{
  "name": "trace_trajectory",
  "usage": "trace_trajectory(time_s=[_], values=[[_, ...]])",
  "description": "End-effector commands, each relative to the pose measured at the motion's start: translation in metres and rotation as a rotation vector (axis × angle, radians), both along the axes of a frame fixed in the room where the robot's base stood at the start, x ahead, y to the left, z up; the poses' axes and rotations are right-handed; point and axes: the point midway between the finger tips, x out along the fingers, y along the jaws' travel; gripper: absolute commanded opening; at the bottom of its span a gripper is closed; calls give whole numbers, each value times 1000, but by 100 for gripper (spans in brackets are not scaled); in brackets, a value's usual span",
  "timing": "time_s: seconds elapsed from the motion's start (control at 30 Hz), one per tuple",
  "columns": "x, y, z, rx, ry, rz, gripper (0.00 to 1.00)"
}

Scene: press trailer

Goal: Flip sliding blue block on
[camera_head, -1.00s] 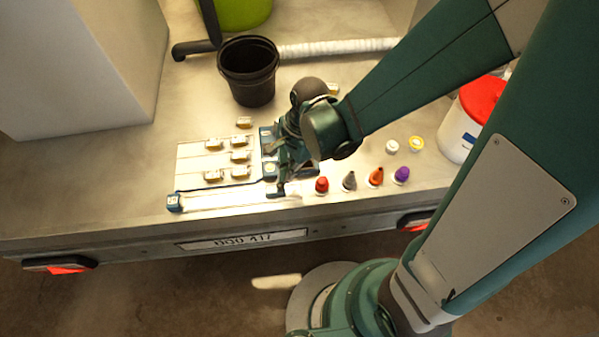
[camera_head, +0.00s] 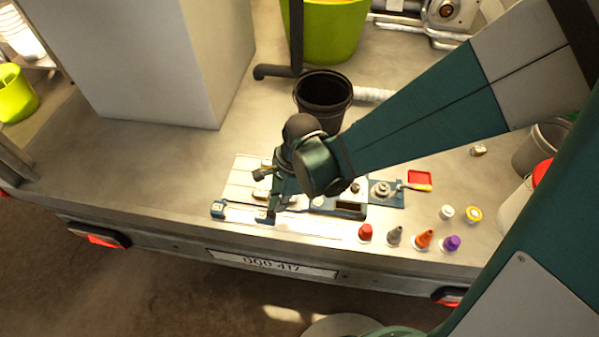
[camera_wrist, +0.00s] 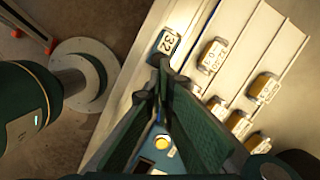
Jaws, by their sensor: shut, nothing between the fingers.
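A small blue block (camera_head: 218,208) with a white label sits at the left end of a pale rail (camera_head: 300,224) along the front of a board. In the wrist view the blue block (camera_wrist: 167,42) reads 32 and lies just beyond my fingertips; a small gap seems to part them. My gripper (camera_head: 266,206) points down over the board, right of the block. In the wrist view my gripper (camera_wrist: 160,72) is shut and empty. A blue panel (camera_wrist: 155,150) with a yellow round spot shows under the fingers, partly hidden.
Several yellowish labelled blocks (camera_wrist: 214,54) sit on pale strips beside the rail. Right of my gripper are a red cap (camera_head: 365,232), grey, orange and purple cones, and a red-handled part (camera_head: 419,180). A black bucket (camera_head: 322,100) stands behind. The surface left of the board is clear.

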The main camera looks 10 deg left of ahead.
Motion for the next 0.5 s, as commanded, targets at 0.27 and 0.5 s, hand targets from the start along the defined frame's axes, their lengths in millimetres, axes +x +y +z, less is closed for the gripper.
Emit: trace_trajectory(time_s=[0.27,0.5], values=[[0,18,0,0,0,1,0],[0,20,0,0,0,0,0]])
